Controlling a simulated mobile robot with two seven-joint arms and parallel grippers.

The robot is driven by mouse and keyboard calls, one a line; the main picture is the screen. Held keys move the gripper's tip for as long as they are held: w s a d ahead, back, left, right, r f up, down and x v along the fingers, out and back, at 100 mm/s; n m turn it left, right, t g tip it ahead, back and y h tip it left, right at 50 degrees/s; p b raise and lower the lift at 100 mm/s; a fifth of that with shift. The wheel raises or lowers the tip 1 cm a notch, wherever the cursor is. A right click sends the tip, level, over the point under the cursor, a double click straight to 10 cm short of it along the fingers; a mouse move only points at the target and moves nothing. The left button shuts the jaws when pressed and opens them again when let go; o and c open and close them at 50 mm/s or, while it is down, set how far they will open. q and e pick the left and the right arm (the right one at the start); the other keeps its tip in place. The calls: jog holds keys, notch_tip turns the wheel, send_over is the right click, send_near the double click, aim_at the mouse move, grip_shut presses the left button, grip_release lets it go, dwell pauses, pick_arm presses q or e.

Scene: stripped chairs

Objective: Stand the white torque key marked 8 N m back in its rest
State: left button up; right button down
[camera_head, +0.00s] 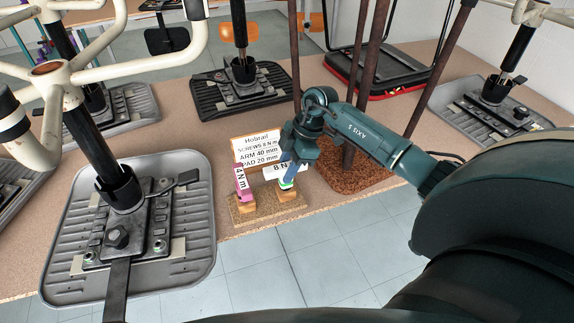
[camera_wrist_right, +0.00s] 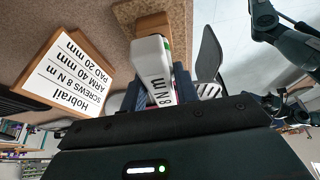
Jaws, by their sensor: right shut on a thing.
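The white torque key marked 8 N m (camera_head: 284,170) is upright or nearly so, at the front of the bench. In the right wrist view the key (camera_wrist_right: 154,72) shows its marking and a green patch. My right gripper (camera_head: 290,160) is shut on it from above. The key's lower end is at the right wooden block (camera_head: 289,194) of the rest; the block also shows in the wrist view (camera_wrist_right: 153,24). I cannot tell whether the key is seated or just above. My left gripper is not in view.
A pink key marked 4 N m (camera_head: 243,181) stands just left on the same cork base (camera_head: 252,216). A Hobrail sign (camera_head: 256,147) stands behind. A grey chair plate (camera_head: 188,220) lies left; a brown rod base (camera_head: 352,176) is close right. The bench edge is just in front.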

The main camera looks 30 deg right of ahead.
jog(key=shift+f, duration=0.15)
jog(key=c, duration=1)
grip_release()
jog(key=shift+o, duration=0.2)
